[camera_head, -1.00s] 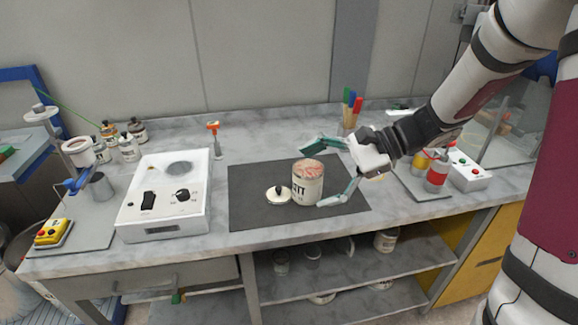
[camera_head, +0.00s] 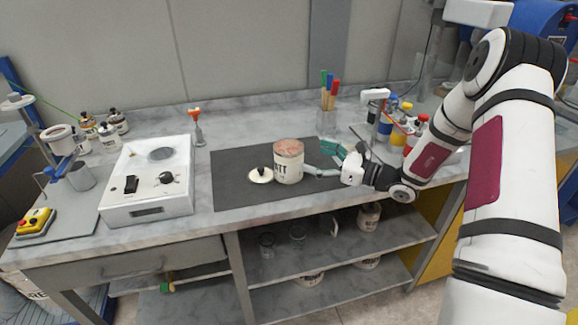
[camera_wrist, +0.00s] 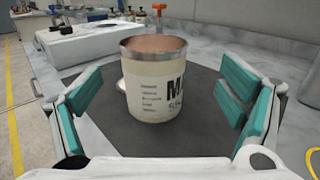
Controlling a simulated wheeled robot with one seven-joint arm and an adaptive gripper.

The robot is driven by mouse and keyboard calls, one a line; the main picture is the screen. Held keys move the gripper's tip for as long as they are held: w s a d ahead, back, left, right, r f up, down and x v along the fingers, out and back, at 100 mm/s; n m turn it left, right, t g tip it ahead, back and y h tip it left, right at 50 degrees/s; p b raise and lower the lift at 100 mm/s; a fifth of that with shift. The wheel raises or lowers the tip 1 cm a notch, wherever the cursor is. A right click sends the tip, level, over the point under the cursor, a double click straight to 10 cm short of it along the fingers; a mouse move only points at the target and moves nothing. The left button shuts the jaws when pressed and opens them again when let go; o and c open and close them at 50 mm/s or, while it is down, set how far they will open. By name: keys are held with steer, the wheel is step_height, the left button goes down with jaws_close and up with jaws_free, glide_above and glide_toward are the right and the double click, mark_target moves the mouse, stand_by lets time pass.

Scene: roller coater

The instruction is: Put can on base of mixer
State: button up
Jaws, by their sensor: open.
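The can (camera_head: 289,166), cream with black print and a reddish-brown top, stands upright and open on the dark mat (camera_head: 228,188). Its lid (camera_head: 260,175) lies to its left. My gripper (camera_head: 317,158) is open, low at the can's right, its teal fingers pointing towards it. In the wrist view the can (camera_wrist: 154,85) stands centred ahead, between the spread fingers of my gripper (camera_wrist: 160,100), with gaps on both sides. A stand with a grey base plate (camera_head: 75,222), perhaps the mixer, is at the far left and carries a metal cup (camera_head: 81,176).
A white boxy device (camera_head: 148,190) stands between the stand and mat. A yellow button box (camera_head: 36,222) sits on the left plate. Colored-handled tools (camera_head: 330,90) stand behind my gripper. Bottles (camera_head: 398,130) crowd the right. The mat's front is clear.

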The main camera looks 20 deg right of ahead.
mark_target(302, 152)
steer(key=x, duration=0.3)
steer(key=shift+s+a+r+p+x, duration=0.15)
steer(key=shift+p+x, duration=0.1)
steer(key=shift+x, duration=1.1)
steer(key=shift+s+a+r+p+x, duration=0.1)
steer(key=shift+s+p+x, duration=0.1)
steer(key=shift+x, duration=1.15)
steer(key=shift+w+a, duration=0.1)
steer(key=c, duration=2.1)
steer(key=shift+o, duration=0.2)
